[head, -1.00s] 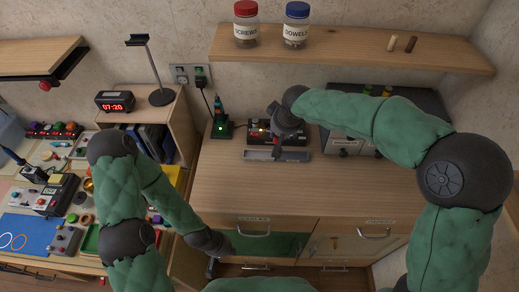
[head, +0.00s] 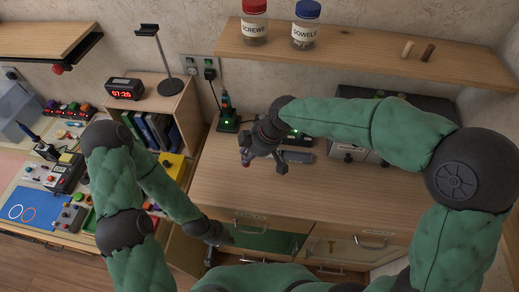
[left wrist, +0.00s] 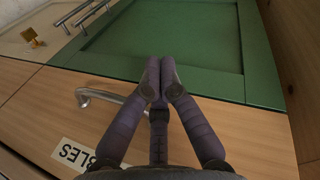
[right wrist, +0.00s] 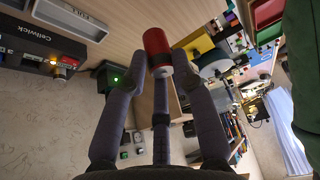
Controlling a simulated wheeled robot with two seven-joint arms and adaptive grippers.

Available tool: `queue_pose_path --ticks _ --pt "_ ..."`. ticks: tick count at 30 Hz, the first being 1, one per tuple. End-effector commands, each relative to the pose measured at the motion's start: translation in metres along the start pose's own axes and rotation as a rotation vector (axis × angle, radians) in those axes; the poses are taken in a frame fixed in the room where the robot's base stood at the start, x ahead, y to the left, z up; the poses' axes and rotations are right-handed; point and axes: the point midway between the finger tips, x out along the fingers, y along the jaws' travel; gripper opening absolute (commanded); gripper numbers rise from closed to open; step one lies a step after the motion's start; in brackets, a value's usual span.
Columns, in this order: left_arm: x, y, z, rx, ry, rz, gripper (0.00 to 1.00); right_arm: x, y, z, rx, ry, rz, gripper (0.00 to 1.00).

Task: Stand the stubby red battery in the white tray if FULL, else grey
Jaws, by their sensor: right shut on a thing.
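The stubby red battery (right wrist: 157,48) is between the fingertips of my right gripper (right wrist: 158,66), which is shut on it. In the head view my right gripper (head: 246,158) holds it above the cabinet top, left of the tester. My left gripper (left wrist: 160,78) is shut and empty beside a drawer handle.
A green-lit charger stand (head: 228,122) stands at the cabinet top's back left. A grey unit (head: 352,145) is at the right. A shelf (head: 360,65) with jars hangs above. The cabinet top (head: 270,190) is clear in front.

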Motion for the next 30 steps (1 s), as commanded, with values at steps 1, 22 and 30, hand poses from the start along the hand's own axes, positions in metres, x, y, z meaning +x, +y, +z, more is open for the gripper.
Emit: queue_pose_path --ticks 1,22,30 --pt "0.002 -0.001 0.000 0.000 0.000 0.000 0.00 0.004 0.005 0.001 -0.002 0.000 -0.002 0.00" --pt "0.024 -0.009 -0.001 0.000 0.000 0.000 0.00 0.087 0.120 0.013 -0.001 0.000 -0.001 0.00" --pt "0.026 -0.009 -0.001 0.000 0.000 0.000 0.00 0.099 0.130 0.016 -0.002 0.000 -0.001 0.00"
